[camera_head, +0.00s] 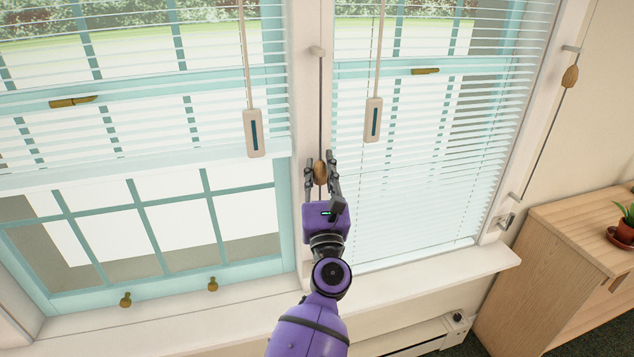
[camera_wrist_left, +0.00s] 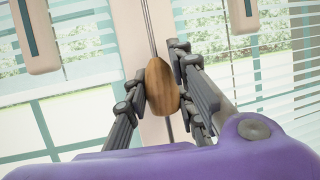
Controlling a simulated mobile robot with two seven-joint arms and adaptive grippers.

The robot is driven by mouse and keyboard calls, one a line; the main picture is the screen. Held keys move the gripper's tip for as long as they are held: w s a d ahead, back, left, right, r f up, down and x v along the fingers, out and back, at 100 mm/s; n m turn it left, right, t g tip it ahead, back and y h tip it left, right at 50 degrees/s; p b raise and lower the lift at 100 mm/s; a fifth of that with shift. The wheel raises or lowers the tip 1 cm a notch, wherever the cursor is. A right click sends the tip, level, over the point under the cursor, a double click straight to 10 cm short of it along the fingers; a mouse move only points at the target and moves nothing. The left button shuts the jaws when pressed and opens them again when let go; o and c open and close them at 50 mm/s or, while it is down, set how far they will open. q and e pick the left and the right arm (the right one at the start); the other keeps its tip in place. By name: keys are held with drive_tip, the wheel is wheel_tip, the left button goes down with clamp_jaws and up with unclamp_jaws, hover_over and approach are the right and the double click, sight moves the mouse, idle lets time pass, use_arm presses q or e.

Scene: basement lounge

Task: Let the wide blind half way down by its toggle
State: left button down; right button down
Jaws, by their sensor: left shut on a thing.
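The wide blind (camera_head: 130,110) hangs over the left window, with its pale bottom rail (camera_head: 110,171) partway down the panes and bare glass below. Its cord (camera_head: 320,95) runs down the white post between the windows to a brown wooden toggle (camera_head: 320,173). My left gripper (camera_head: 322,163) is shut on this toggle, one finger on each side. In the left wrist view the toggle (camera_wrist_left: 163,87) sits upright between the dark fingers (camera_wrist_left: 160,80), with cord above it. My right gripper is out of view.
A narrower blind (camera_head: 430,150) covers the right window. Its cord has another wooden toggle (camera_head: 569,77) at the far right. Two pale tilt handles with dark stripes (camera_head: 253,133) and (camera_head: 373,120) hang near the post. A sill (camera_head: 400,288) and wooden cabinet (camera_head: 560,260) stand below.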

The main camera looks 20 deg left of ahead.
use_arm(q)
drive_tip(key=shift+r, duration=0.35)
drive_tip(key=shift+f, duration=0.15)
drive_tip(key=c, duration=1.5)
unclamp_jaws()
drive_tip(key=shift+s, duration=0.1)
drive_tip(key=v, duration=1.2)
